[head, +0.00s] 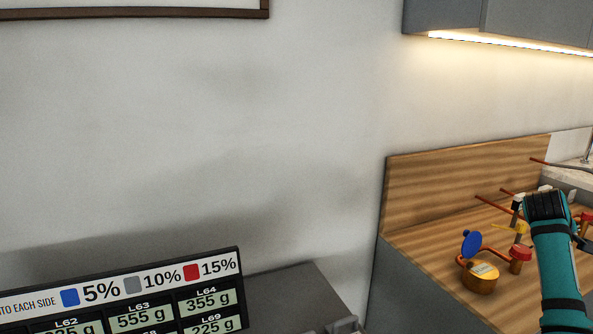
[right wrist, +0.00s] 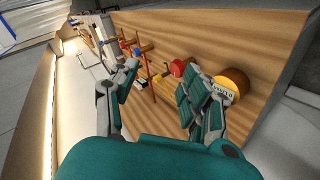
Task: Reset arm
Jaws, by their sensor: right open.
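My right arm (head: 556,262), teal with a black joint, reaches up over the wooden counter at the right of the head view. In the right wrist view my right gripper (right wrist: 158,88) is open. Nothing is seen between its fingers. A yellow round piece (right wrist: 232,83) on the wooden board is just beyond the right finger, and a red piece (right wrist: 178,68) shows beyond the gap. The right gripper's fingers are mostly hidden behind the arm in the head view. My left gripper is not in view.
The wooden counter (head: 415,238) holds a yellow cylinder (head: 479,281) with a blue disc (head: 471,244), a red cylinder (head: 520,254) and several rods. A black display board (head: 235,262) with weights stands at lower left. A lit cabinet (head: 440,17) hangs above right.

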